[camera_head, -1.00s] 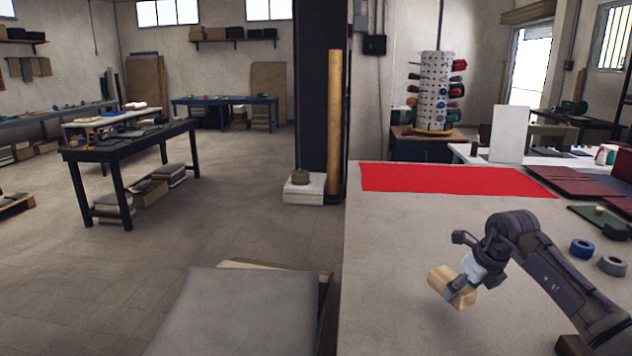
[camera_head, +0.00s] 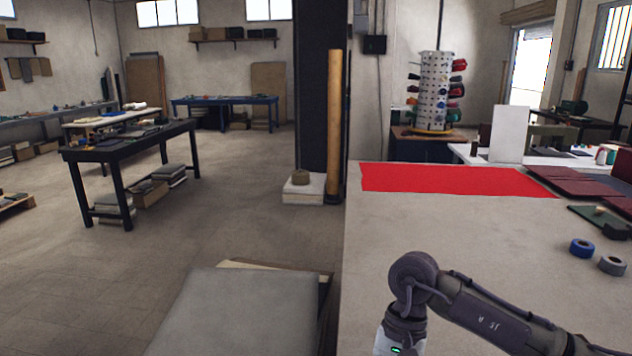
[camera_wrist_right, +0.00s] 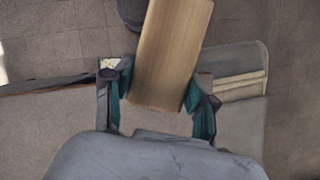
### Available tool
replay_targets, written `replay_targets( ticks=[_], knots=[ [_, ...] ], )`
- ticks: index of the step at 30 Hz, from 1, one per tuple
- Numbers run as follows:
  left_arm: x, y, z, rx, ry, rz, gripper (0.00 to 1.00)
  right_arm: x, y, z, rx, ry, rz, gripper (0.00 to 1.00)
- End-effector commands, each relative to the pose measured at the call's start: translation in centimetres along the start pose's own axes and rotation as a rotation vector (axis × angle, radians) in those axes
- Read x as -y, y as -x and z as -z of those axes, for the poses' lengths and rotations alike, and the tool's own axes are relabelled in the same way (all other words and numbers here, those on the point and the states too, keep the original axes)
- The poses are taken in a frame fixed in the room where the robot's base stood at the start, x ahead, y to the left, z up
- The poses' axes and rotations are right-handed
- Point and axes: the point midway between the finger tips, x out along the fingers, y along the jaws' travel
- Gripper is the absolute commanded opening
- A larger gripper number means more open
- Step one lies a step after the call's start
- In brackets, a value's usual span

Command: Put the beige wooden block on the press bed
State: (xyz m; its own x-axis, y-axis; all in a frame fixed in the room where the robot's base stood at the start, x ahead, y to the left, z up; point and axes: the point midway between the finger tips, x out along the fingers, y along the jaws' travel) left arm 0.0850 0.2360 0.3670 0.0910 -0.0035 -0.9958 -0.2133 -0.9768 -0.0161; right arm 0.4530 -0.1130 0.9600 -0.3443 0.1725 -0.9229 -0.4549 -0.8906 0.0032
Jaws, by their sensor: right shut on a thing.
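The beige wooden block (camera_wrist_right: 172,45) is between the teal-padded fingers of my right gripper (camera_wrist_right: 160,92) in the right wrist view. The gripper is shut on its near end, and the block sticks out beyond the fingertips, tilted in the picture. In the head view my right wrist runs off the bottom edge, so the gripper and block are out of that frame. No part is clearly recognisable as the press bed. A grey flat-topped slab (camera_head: 235,310) with pale layers beneath stands left of the worktable. My left gripper is not in view.
The worktable (camera_head: 385,235) has a red cloth (camera_head: 450,180) along its far edge. A blue tape roll (camera_head: 581,248), a grey tape roll (camera_head: 612,265) and dark red covers (camera_head: 575,185) lie at the right. The table's middle is clear. Open floor lies left.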

Motion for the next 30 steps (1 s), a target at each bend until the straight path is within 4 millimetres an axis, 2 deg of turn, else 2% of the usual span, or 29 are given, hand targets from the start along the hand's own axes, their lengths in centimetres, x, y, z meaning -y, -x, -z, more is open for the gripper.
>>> replay_targets(
  ticks=[3,6,14,30],
  knots=[
    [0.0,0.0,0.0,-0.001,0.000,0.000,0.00,-1.2,-1.5,-2.7,-0.002,0.226,-0.093,0.11],
    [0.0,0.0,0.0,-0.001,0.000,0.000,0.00,-2.1,-2.4,-4.3,-0.003,0.370,-0.153,0.11],
    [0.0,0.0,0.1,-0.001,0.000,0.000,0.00,-3.9,-3.9,-6.9,-0.003,0.611,-0.252,0.11],
    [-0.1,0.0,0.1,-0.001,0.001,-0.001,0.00,-9.6,-2.8,-2.5,-0.003,0.454,-0.186,0.11]
  ],
)
